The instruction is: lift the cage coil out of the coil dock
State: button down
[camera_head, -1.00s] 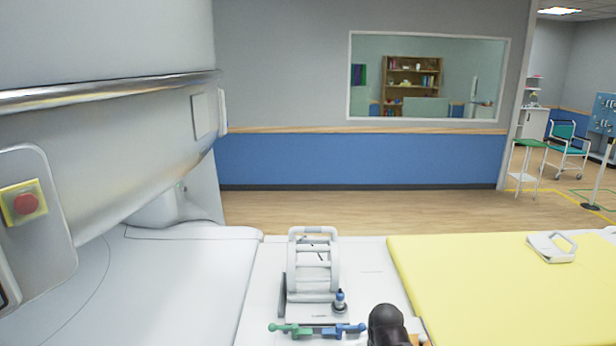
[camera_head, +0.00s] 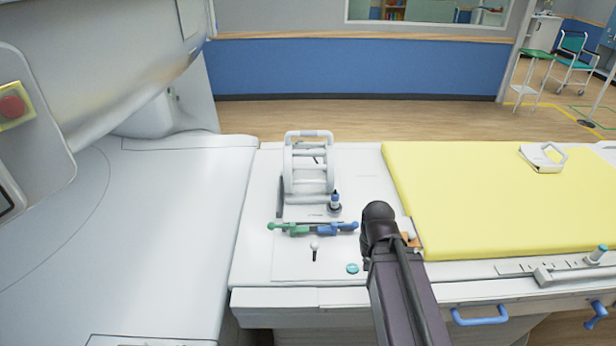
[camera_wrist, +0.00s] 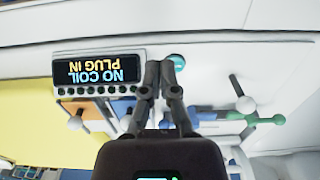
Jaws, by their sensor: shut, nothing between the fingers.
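The cage coil (camera_head: 306,180), a white barred frame with a hoop handle on top, stands upright in the coil dock (camera_head: 279,198) on the white table. Green and blue levers (camera_head: 312,228) lie across in front of it. A blue-topped plug (camera_head: 335,200) stands at its front right corner. In the wrist view, my gripper (camera_wrist: 166,62) is shut and empty, its tips close to a teal button (camera_wrist: 177,61). The head view hides the fingers behind my arm, right of and nearer than the coil. The coil itself is not clearly seen in the wrist view.
A display (camera_wrist: 98,72) reads "NO COIL PLUG IN", upside down in the wrist view. A white-knobbed pin (camera_head: 314,247) stands in front of the levers. A yellow mat (camera_head: 490,200) covers the table at right. The magnet housing (camera_head: 110,70) rises at left.

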jog(key=c, duration=0.9)
grip_release()
jog(key=shift+w, duration=0.1)
jog(key=shift+o, duration=0.7)
jog(key=shift+w, duration=0.25)
jog(key=w+a+r+n+t+h, duration=0.2)
jog(key=w+n+t+h, duration=0.1)
jog(key=w, duration=0.5)
jog(key=w+a+r+n+t+h, duration=0.1)
jog(key=w+r+n+t+h, duration=0.15)
jog(key=w, duration=0.65)
jog(key=w+a+r+n+t, duration=0.4)
jog(key=w+a, duration=0.2)
jog(key=a, duration=0.1)
jog(key=w+a+r+n+t+b, duration=0.1)
jog(key=w+a+r+n+t, duration=0.2)
jog(key=a, duration=0.5)
jog(key=w+n+t, duration=0.1)
jog(key=w+n, duration=0.1)
jog(key=w, duration=0.1)
jog(key=shift+w+a+r, duration=0.15)
jog(key=shift+r, duration=0.25)
jog(key=shift+w, duration=0.1)
